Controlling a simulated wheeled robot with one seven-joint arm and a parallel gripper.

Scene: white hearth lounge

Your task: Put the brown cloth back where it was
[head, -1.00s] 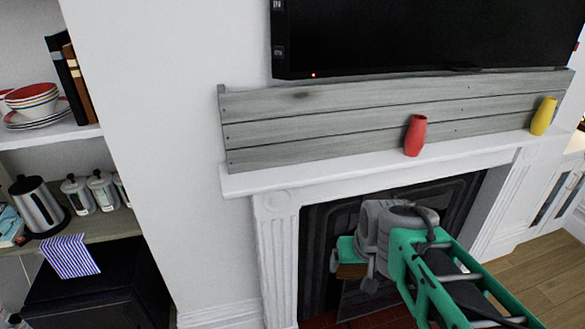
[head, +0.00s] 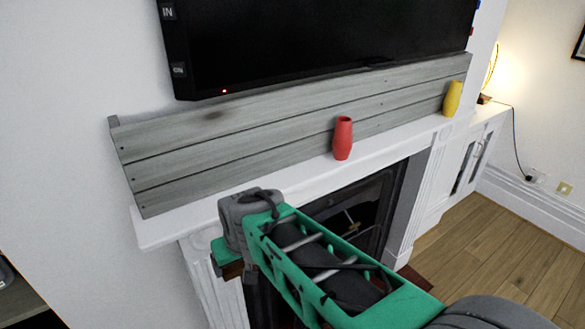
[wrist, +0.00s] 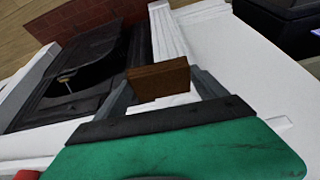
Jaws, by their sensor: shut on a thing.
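The brown cloth (wrist: 158,80) shows in the wrist view as a small, flat, block-like brown piece between the two grey fingers of my gripper (wrist: 163,88). My gripper is shut on it and holds it in the air. In the head view my gripper (head: 226,256) is in front of the left end of the fireplace mantel. Only a sliver of the brown cloth (head: 232,270) shows there, below the green part of the gripper. My arm hides the rest of it.
The white mantel (head: 385,150) carries a red vase (head: 343,138) and a yellow vase (head: 452,98), with free room left of the red one. Grey planks (head: 250,125) and a television (head: 320,40) are behind. Wooden floor (head: 480,240) lies open at right. A black box (wrist: 275,20) shows in the wrist view.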

